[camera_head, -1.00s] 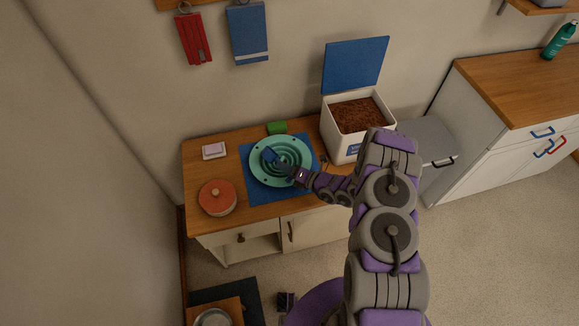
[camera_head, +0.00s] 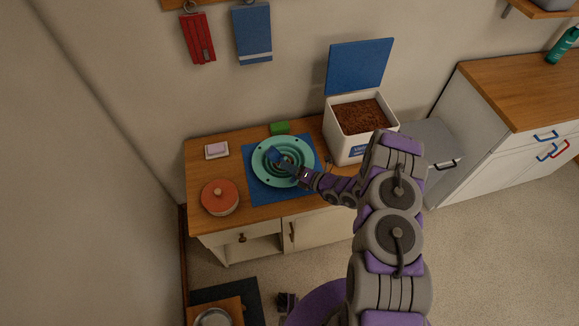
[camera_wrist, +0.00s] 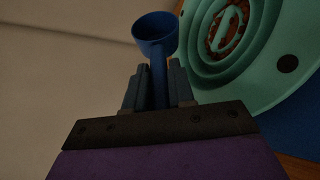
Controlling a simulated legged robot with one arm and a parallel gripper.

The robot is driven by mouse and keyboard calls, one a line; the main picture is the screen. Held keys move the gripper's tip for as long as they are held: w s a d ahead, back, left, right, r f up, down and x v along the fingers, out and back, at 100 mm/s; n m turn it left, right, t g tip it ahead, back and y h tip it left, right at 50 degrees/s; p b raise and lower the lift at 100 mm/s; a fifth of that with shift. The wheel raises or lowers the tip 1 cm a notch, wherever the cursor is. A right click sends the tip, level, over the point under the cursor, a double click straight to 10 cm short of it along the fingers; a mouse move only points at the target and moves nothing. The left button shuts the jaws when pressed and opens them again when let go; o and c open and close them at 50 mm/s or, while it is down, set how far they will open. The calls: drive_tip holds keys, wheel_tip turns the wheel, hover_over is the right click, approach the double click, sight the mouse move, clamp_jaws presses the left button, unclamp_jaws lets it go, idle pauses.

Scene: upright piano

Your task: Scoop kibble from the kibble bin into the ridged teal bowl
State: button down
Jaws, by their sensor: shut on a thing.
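The ridged teal bowl (camera_head: 262,176) stands on a blue mat on the low cabinet, with brown kibble (camera_wrist: 226,32) in its middle. My gripper (camera_wrist: 157,90) is shut on the handle of a blue scoop (camera_wrist: 155,42). In the head view the scoop (camera_head: 275,156) is over the bowl; whether it touches the bowl is unclear. In the wrist view the scoop's cup shows no kibble, though its inside is only partly visible. The white kibble bin (camera_head: 343,146), with its blue lid raised, stands right of the bowl and is full of brown kibble (camera_head: 362,116).
The blue mat (camera_head: 258,196) lies under the bowl. An orange lidded pot (camera_head: 219,196), a white soap-like block (camera_head: 216,150) and a green block (camera_head: 280,128) stand around it. A grey box (camera_head: 432,140) is right of the bin. Red and blue cloths hang above.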

drive_tip(key=shift+d+r+n+h, duration=0.35)
drive_tip(key=shift+d+n+h, duration=0.05)
drive_tip(key=shift+n, duration=0.9)
drive_tip(key=shift+a+r+n+h+p, duration=0.2)
drive_tip(key=shift+a+n+h+p, duration=0.25)
drive_tip(key=shift+n+h, duration=0.5)
drive_tip(key=shift+a+r+n+t, duration=0.1)
drive_tip(key=shift+r+n+t, duration=0.1)
drive_tip(key=shift+n+t, duration=0.25)
drive_tip(key=shift+d+r+n+h+p, duration=0.3)
drive_tip(key=shift+n+p, duration=0.2)
drive_tip(key=shift+p, duration=0.3)
drive_tip(key=shift+w+d+r+n+t+h+p, duration=0.15)
drive_tip(key=shift+d+r+n+t+h+p, duration=0.2)
drive_tip(key=shift+n+p, duration=0.4)
drive_tip(key=shift+n+h+p, duration=0.25)
drive_tip(key=shift+h+p, duration=0.05)
drive_tip(key=shift+p, duration=0.15)
drive_tip(key=shift+a+n, duration=0.2)
drive_tip(key=shift+n, duration=0.1)
drive_tip(key=shift+w+d, duration=0.1)
drive_tip(key=shift+d, duration=0.2)
